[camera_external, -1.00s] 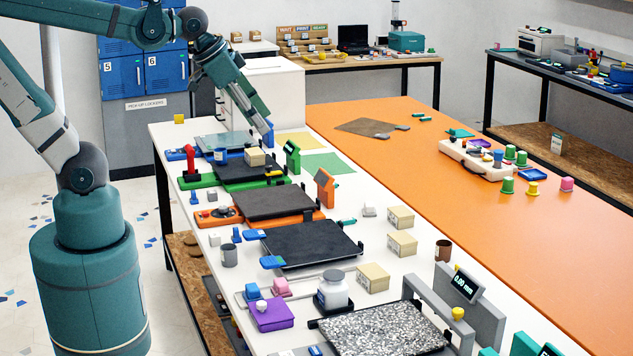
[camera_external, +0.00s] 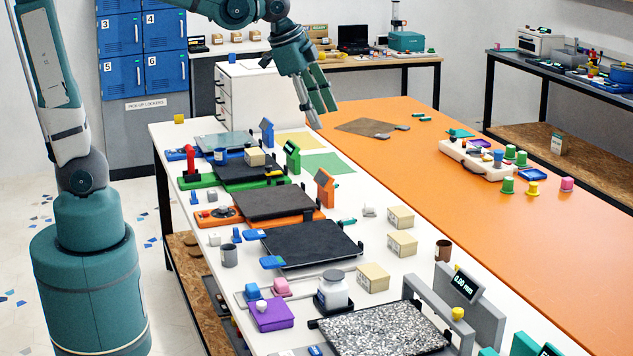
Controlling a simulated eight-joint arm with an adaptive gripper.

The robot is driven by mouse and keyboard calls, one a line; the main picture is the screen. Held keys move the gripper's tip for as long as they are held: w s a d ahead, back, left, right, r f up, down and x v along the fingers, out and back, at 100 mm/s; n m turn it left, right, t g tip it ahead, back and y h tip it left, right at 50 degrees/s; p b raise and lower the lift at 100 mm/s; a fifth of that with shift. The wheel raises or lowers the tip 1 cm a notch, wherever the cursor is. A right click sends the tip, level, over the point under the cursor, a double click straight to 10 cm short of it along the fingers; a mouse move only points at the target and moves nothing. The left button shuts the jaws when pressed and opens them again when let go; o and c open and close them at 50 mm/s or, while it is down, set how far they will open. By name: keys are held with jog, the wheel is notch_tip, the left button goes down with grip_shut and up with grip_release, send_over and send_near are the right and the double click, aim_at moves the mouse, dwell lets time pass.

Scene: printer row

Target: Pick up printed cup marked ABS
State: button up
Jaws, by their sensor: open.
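Several cup-like things stand on the tables, and no ABS marking is readable on any of them. A grey cup (camera_external: 230,256) stands at the white table's left edge. A brown cup (camera_external: 443,251) stands upright near the seam with the orange surface. A small blue cup with a pale label (camera_external: 220,157) stands by the far printers. My gripper (camera_external: 318,115) is open and empty, pointing down above the far end of the tables, well away from the grey and brown cups.
Printers with dark beds (camera_external: 312,243) fill the white table. Cardboard boxes (camera_external: 401,217) stand beside them. Small green, yellow and pink pots (camera_external: 532,189) and a cream rack (camera_external: 476,160) are on the orange table (camera_external: 430,190), whose middle is clear.

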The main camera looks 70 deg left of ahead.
jog(key=w+d+f+m+g, duration=0.1)
jog(key=w+f+m, duration=0.1)
jog(key=w, duration=0.4)
jog(key=w+d+f+m, duration=0.2)
jog(key=w, duration=0.3)
jog(key=m+g+b, duration=0.1)
jog(key=m+g, duration=0.3)
jog(key=m, duration=0.6)
send_over(444, 244)
jog(key=s+d, duration=0.1)
jog(key=d, duration=0.1)
notch_tip(444, 244, down, 26)
jog(key=shift+a, duration=0.15)
jog(key=shift+f, duration=0.15)
jog(key=shift+f+b, duration=0.3)
jog(key=shift+f, duration=0.9)
jog(key=shift+f, duration=0.1)
jog(key=shift+f, duration=2.5)
